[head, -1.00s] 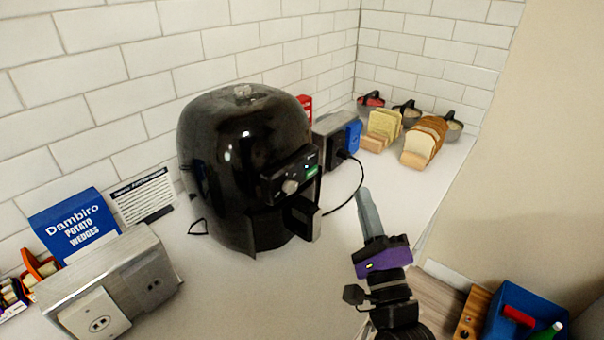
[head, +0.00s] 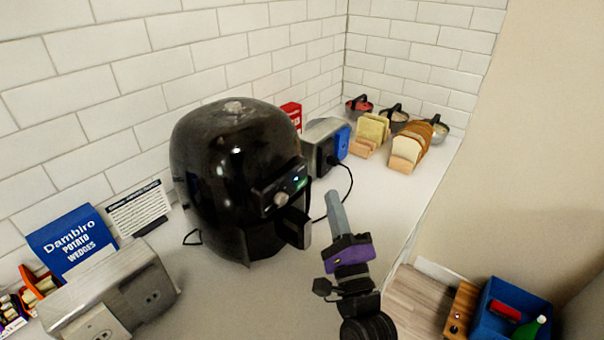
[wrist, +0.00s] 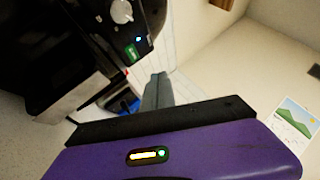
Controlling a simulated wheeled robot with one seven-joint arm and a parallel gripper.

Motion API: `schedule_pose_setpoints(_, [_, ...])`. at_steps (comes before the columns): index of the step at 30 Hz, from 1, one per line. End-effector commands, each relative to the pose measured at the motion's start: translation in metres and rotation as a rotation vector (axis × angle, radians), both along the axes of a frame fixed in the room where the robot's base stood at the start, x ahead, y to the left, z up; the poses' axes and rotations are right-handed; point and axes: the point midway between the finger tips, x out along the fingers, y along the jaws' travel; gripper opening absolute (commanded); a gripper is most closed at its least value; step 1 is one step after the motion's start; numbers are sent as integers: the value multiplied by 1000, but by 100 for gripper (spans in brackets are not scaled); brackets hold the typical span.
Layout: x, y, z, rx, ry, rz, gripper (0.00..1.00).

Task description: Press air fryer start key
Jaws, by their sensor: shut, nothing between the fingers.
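The black air fryer (head: 225,165) stands on the counter against the tiled wall in the head view. Its control panel (head: 280,192) has a silver knob (head: 281,199), a small blue-white light and a green key (head: 301,183). In the wrist view the knob (wrist: 121,11), a blue light (wrist: 138,39) and the green key (wrist: 131,52) show at upper left. My gripper (head: 336,198) is shut and empty, in front and to the right of the fryer, near the drawer handle (head: 295,228) and apart from the panel. Its grey fingers (wrist: 157,92) show in the wrist view.
A metal outlet box (head: 125,285) and a blue potato wedges box (head: 72,240) stand at the left. Behind the fryer are another outlet box (head: 325,140), a black cord (head: 349,185), bread (head: 408,150) and bowls. The counter (head: 385,205) to the right is clear.

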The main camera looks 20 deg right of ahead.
Motion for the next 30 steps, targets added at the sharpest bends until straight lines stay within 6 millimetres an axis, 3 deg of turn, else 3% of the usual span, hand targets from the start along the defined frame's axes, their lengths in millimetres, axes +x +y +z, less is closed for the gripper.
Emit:
schedule_pose_setpoints(12, [33,24,0,1,0,0,0])
schedule_pose_setpoints(30, [35,26,0,-1,0,0,0])
